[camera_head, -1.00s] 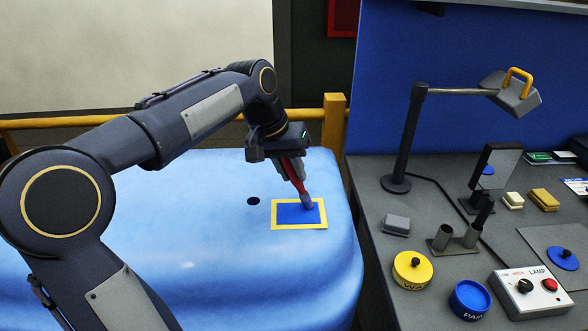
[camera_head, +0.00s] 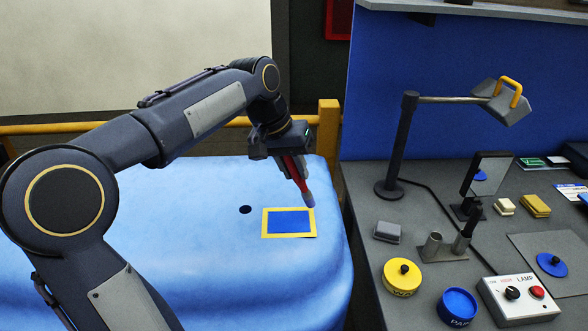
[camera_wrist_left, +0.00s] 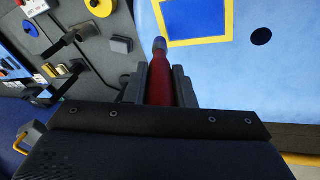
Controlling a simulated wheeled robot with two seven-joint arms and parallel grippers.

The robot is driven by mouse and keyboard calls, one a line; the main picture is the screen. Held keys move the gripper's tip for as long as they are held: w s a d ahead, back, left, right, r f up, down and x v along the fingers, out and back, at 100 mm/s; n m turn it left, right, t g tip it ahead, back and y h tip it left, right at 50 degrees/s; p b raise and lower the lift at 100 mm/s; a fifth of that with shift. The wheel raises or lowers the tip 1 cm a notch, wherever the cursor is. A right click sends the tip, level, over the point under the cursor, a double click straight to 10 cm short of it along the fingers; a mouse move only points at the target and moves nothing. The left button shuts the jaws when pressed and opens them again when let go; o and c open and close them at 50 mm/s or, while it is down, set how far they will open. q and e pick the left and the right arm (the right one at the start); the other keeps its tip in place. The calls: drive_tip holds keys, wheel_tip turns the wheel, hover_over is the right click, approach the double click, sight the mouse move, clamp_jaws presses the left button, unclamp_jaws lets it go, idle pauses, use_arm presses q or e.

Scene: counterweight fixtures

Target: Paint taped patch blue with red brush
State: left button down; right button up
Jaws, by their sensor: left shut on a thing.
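The taped patch (camera_head: 288,222) is a dark blue rectangle inside a yellow tape border, on the light blue rounded surface. It also shows at the top of the left wrist view (camera_wrist_left: 196,18). My left gripper (camera_head: 290,160) is shut on the red brush (camera_head: 299,174), whose handle runs up between the fingers in the left wrist view (camera_wrist_left: 160,84). The brush tip points down at the patch's right tape edge in the head view; I cannot tell if it touches. The blue paint pot (camera_head: 457,306) stands on the grey bench. My right gripper is out of view.
The grey bench (camera_head: 420,245) at the right holds a yellow pot (camera_head: 402,277), a lamp control box (camera_head: 518,297), a lamp (camera_head: 503,100), a mirror (camera_head: 488,174) and several small blocks. A dark hole (camera_head: 245,209) is left of the patch. A yellow rail (camera_head: 328,130) runs behind.

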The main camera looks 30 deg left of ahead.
use_arm(q)
drive_tip(key=r+p, duration=0.2)
drive_tip(key=r, duration=0.1)
drive_tip(key=shift+w+d, duration=0.1)
drive_tip(key=shift+d, duration=0.1)
drive_tip(key=shift+r+p, duration=0.95)
drive_tip(key=shift+a+f, duration=0.1)
